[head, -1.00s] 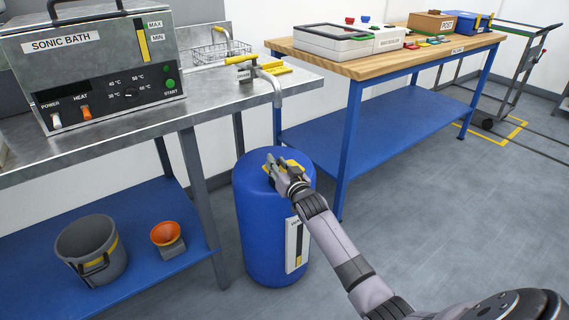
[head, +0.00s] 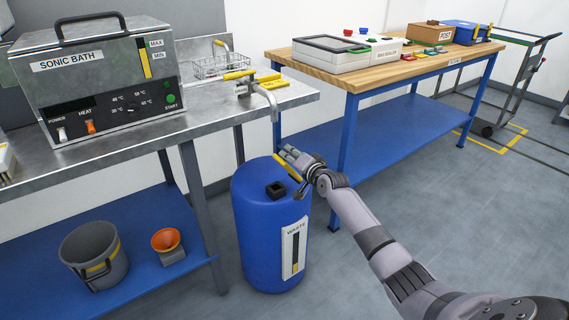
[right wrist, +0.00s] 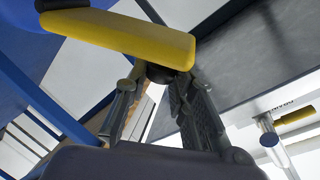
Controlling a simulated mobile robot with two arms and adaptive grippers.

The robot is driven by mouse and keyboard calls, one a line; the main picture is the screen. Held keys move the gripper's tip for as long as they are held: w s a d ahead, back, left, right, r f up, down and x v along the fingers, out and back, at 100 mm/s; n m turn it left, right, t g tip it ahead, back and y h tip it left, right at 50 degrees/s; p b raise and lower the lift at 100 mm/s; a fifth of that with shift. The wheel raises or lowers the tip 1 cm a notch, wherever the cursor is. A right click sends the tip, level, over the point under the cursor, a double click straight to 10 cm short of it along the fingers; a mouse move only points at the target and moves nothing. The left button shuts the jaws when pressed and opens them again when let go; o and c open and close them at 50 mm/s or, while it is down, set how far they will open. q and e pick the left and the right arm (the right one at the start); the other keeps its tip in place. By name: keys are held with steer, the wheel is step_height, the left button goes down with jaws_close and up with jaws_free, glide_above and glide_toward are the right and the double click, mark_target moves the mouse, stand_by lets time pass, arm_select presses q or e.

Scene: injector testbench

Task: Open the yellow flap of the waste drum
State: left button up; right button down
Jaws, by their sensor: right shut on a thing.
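The blue waste drum (head: 262,240) stands on the floor between the steel bench and the wooden table. Its yellow flap (head: 288,168) is tilted up off the drum's top, and the dark square opening (head: 275,188) is uncovered beside it. My right gripper (head: 291,156) is shut on the raised flap. In the right wrist view the flap (right wrist: 130,36) lies across the tips of the right gripper's fingers (right wrist: 158,76). Part of the flap is hidden by the fingers in the head view. My left gripper is not in view.
The steel bench (head: 110,137) with the sonic bath (head: 98,80) and a tap (head: 268,94) is left of the drum. The wooden table (head: 375,72) is behind it to the right. A grey bucket (head: 90,255) is on the lower shelf.

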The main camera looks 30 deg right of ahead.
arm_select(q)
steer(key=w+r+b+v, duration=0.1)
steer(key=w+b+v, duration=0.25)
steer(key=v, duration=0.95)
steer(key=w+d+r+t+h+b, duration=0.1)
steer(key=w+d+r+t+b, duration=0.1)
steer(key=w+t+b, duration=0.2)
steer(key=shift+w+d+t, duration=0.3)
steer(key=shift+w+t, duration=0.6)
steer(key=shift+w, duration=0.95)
arm_select(e)
steer(key=d+f+m+y, duration=0.1)
steer(key=d+m+y, duration=0.1)
steer(key=d+m, duration=0.5)
steer(key=shift+w+d, duration=0.3)
steer(key=shift+d, duration=0.4)
steer(key=shift+f, duration=0.1)
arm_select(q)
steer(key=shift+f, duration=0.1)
arm_select(e)
steer(key=c, duration=1.3)
jaws_free()
steer(key=shift+c, duration=0.2)
steer(key=v, duration=1.2)
steer(key=shift+d, duration=0.2)
